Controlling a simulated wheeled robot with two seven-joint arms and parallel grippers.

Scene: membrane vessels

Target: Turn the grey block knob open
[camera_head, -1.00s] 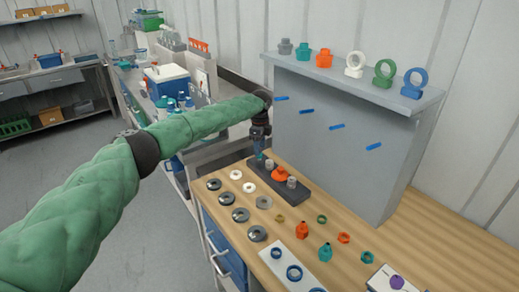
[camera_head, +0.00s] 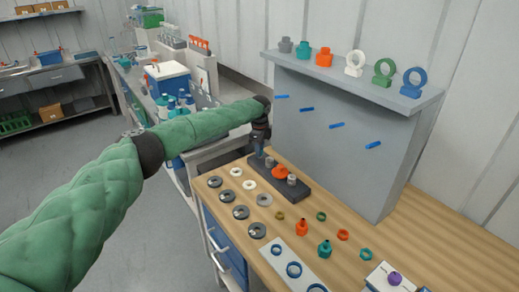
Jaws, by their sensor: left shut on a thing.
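A dark grey block (camera_head: 298,192) lies on the wooden bench at the foot of the grey panel. On it stand two grey round pieces, one of them the near grey piece (camera_head: 292,180), with an orange piece (camera_head: 280,173) between them. My left gripper (camera_head: 259,154) points down at the far left end of the block, beside the farther grey piece (camera_head: 269,162). It is shut on the knob there, which its fingers mostly hide. How far the knob is turned cannot be seen. My right gripper is not in view.
Dark discs (camera_head: 240,212), pale rings (camera_head: 249,185) and small coloured fittings (camera_head: 325,249) cover the bench nearby. The upright grey panel (camera_head: 330,150) with blue pegs stands close behind the block. A white box with a purple knob (camera_head: 394,278) is at the lower right.

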